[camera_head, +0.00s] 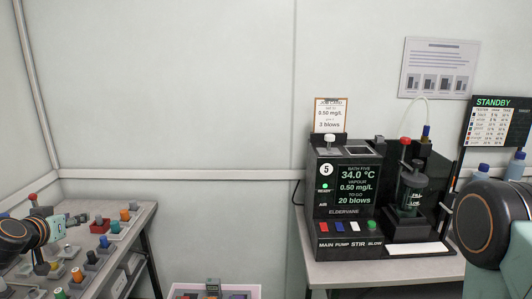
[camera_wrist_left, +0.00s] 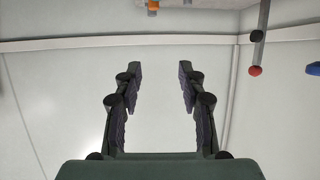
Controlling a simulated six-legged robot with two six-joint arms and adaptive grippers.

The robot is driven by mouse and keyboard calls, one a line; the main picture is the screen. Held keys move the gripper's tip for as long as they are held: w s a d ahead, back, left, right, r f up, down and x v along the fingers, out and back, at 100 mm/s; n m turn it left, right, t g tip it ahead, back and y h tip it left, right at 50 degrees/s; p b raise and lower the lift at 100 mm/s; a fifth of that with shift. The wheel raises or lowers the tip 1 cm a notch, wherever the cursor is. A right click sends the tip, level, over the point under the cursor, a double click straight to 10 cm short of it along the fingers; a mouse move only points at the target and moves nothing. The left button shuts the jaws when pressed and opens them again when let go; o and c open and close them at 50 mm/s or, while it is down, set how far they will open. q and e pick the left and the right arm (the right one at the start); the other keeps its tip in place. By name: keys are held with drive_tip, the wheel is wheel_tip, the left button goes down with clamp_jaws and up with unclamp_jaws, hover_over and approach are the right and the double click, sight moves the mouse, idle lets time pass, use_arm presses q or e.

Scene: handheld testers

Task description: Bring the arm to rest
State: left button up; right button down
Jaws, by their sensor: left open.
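My left gripper (camera_wrist_left: 157,72) is open in the left wrist view, its two dark fingers spread apart with nothing between them. Behind the fingers is only pale wall and a white rail. In the head view the left arm comes in low at the left edge, in front of the left bench (camera_head: 140,222); its fingers are small and hard to make out there. A large dark joint of my right arm shows at the right edge, but the right gripper is out of view.
Several testers with coloured knobs, one a red block (camera_head: 99,227), crowd the left bench. A black bath machine (camera_head: 345,200) with a lit display stands on the right table (camera_head: 345,273). A white-rimmed tray (camera_head: 254,291) shows at bottom centre. The wall between is bare.

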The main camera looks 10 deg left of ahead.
use_arm(q)
drive_tip(key=s+d+f+n+g+h+b, duration=0.1)
drive_tip(key=s+d+f+g, duration=0.1)
drive_tip(key=s+d+f, duration=0.35)
drive_tip(key=s+d+f+n+g+h+b, duration=0.1)
drive_tip(key=s+d+f+b, duration=0.1)
drive_tip(key=d+f, duration=0.7)
drive_tip(key=s+d+f+g+h+b, duration=0.15)
drive_tip(key=s+d+f, duration=0.25)
drive_tip(key=d, duration=0.6)
drive_tip(key=s+d+f+m+g+b, duration=0.1)
drive_tip(key=s+d+f+g, duration=0.1)
drive_tip(key=s+f, duration=0.4)
drive_tip(key=s+d+f+m+g+b, duration=0.2)
drive_tip(key=s+f, duration=0.4)
drive_tip(key=s, duration=0.7)
drive_tip(key=s+d+f+m+g+b, duration=0.1)
drive_tip(key=s+d+f+g, duration=0.3)
drive_tip(key=s, duration=0.5)
drive_tip(key=shift+s+d+f+b, duration=0.25)
drive_tip(key=shift+d+f+b, duration=0.3)
drive_tip(key=shift+f+b, duration=0.3)
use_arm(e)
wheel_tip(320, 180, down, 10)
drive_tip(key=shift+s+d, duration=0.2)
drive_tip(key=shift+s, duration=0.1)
use_arm(q)
drive_tip(key=shift+f, duration=0.1)
